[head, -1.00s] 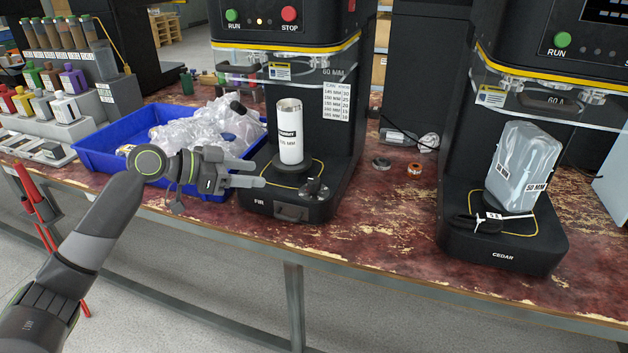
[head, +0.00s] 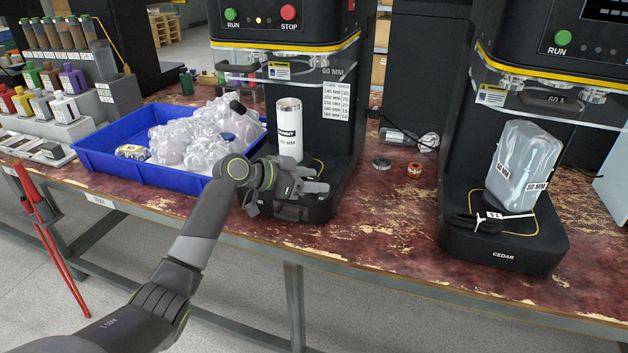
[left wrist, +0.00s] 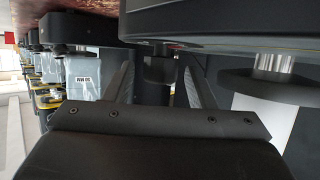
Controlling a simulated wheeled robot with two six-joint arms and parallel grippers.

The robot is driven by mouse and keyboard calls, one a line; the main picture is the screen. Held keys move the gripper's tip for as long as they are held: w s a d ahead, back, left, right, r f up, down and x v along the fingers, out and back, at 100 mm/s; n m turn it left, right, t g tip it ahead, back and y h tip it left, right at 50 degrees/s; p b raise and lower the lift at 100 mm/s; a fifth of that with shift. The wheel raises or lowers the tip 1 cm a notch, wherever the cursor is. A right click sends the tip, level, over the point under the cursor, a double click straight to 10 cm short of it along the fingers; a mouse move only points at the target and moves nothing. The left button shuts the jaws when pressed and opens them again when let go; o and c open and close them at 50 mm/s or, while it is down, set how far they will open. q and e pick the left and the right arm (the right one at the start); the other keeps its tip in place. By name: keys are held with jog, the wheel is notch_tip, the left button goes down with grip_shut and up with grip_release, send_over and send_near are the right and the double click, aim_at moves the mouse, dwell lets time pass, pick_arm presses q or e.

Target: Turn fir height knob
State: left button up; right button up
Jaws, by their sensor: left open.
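The FIR machine's black base (head: 318,212) stands at the bench front, and a white can (head: 289,125) stands upright on its lift plate. My left gripper (head: 320,180) is open over the front of that base and covers the knob area in the head view. In the left wrist view, which is upside down, a dark round knob (left wrist: 158,68) shows between the two open fingers. I cannot tell whether they touch it. The can's white wall (left wrist: 262,118) and the silver shaft (left wrist: 274,66) are at the right there. My right gripper is not in view.
A blue bin (head: 105,162) with clear bags is left of the FIR machine. The CEDAR machine (head: 500,240) with a wrapped jug (head: 525,160) stands to the right. A metal ring (head: 381,163) and a copper-coloured roll (head: 414,169) lie between the machines. The bench front there is clear.

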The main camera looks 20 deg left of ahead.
pick_arm(q)
jog(key=shift+w+d+f, duration=0.15)
jog(key=shift+w+d, duration=0.05)
jog(key=shift+d, duration=0.05)
jog(key=shift+c, duration=0.3)
jog(key=c, duration=0.9)
